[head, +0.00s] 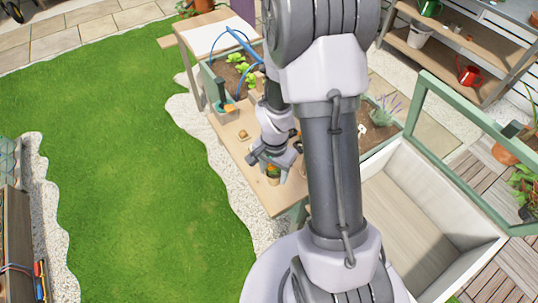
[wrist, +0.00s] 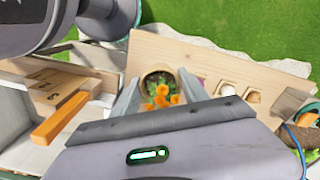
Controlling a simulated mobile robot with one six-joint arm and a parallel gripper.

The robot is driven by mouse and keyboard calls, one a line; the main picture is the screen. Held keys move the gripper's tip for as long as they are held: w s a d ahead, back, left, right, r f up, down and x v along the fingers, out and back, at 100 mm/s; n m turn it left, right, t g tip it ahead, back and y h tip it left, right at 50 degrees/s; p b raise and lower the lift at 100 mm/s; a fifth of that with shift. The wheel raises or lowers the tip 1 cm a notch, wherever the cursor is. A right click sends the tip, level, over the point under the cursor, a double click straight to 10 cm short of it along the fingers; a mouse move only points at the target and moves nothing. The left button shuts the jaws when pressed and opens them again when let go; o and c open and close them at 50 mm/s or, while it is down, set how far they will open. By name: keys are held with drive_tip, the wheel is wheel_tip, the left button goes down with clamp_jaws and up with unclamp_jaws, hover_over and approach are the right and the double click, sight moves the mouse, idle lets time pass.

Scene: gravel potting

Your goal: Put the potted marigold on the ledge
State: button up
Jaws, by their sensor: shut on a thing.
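The potted marigold (wrist: 163,96), orange flowers and green leaves in a round brown pot, sits between the two fingers of my gripper (wrist: 158,88) in the wrist view. The fingers are shut on the pot, one on each side. In the head view the small marigold pot (head: 272,176) shows just below my gripper (head: 275,163), partly hidden by it. Both are over a pale wooden surface (head: 244,150), likely the ledge, which also shows in the wrist view (wrist: 205,65). I cannot tell whether the pot touches this surface.
A planter bed (head: 232,72) with green plants lies behind the wooden surface. Small brown items (wrist: 228,88) lie on the wood right of the pot. A pale box with a green-framed lid (head: 425,215) stands open at right. Lawn (head: 130,160) lies at left. My arm hides the middle.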

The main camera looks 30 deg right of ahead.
sight(273, 171)
wheel_tip(273, 171, down, 7)
drive_tip(key=shift+r+b, duration=0.1)
drive_tip(key=shift+b, duration=1)
drive_tip(key=o, duration=1.4)
wheel_tip(273, 171, up, 12)
drive_tip(key=p, duration=0.5)
drive_tip(key=shift+r, duration=0.1)
drive_tip(key=a+r+n+t, duration=0.2)
drive_tip(key=a+r, duration=0.2)
drive_tip(key=r, duration=0.7)
drive_tip(key=s+a+r+n+t+y, duration=0.1)
drive_tip(key=s+a+r+n+t, duration=0.1)
drive_tip(key=s+a+r, duration=0.3)
drive_tip(key=s+a+r+n+t+y, duration=0.1)
drive_tip(key=s+a+r+n, duration=0.2)
drive_tip(key=r, duration=0.7)
drive_tip(key=s+a, duration=0.2)
drive_tip(key=s, duration=0.1)
drive_tip(key=shift+s+n+t, duration=0.15)
drive_tip(key=shift+n+t, duration=0.25)
